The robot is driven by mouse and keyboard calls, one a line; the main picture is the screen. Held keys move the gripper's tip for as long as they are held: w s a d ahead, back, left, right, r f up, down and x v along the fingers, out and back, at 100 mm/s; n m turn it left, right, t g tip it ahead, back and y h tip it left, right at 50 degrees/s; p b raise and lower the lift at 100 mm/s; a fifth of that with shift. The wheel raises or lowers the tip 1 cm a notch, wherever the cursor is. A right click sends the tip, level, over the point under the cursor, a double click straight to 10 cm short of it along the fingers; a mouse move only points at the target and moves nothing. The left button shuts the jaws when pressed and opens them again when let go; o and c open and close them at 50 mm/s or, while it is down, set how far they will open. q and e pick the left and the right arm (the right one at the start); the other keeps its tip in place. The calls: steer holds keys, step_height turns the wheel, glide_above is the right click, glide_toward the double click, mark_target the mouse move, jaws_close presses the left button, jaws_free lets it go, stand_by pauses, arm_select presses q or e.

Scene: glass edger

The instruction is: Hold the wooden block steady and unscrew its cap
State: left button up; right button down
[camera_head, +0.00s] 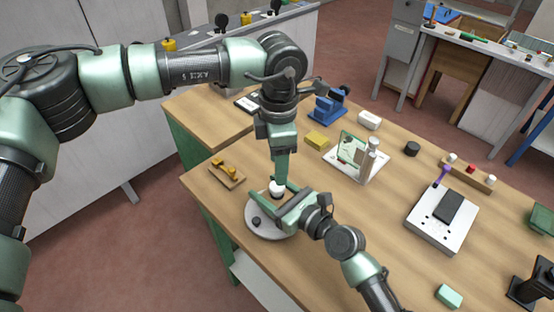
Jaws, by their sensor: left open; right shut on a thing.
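A small piece with a rounded white top (277,187) stands at the back of a round white plate (268,232), near the table's left edge. My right gripper (283,203) comes in from the lower right and is shut on this piece, low at its side. The piece's lower part is mostly hidden, so I cannot tell whether it is the wooden block with its cap. My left gripper (280,178) points straight down from above, open, with its fingertips close to the white top. I cannot tell whether they touch it.
A dark knob (256,221) sits on the plate. A wooden piece with yellow parts (228,172) lies to the left. A yellow block (317,139) and a glass stand (352,155) are behind.

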mark_target(277, 200)
arm_select(q)
steer(key=m, duration=1.3)
steer(key=shift+m, duration=0.3)
steer(key=m, duration=0.8)
steer(key=shift+a+m, duration=0.1)
steer(key=shift+m, duration=0.2)
steer(key=m, duration=0.6)
steer(key=shift+w, duration=0.1)
steer(key=shift+f+m, duration=0.4)
steer(key=shift+f, duration=0.2)
step_height(277, 200, down, 7)
steer(key=shift+r, duration=0.1)
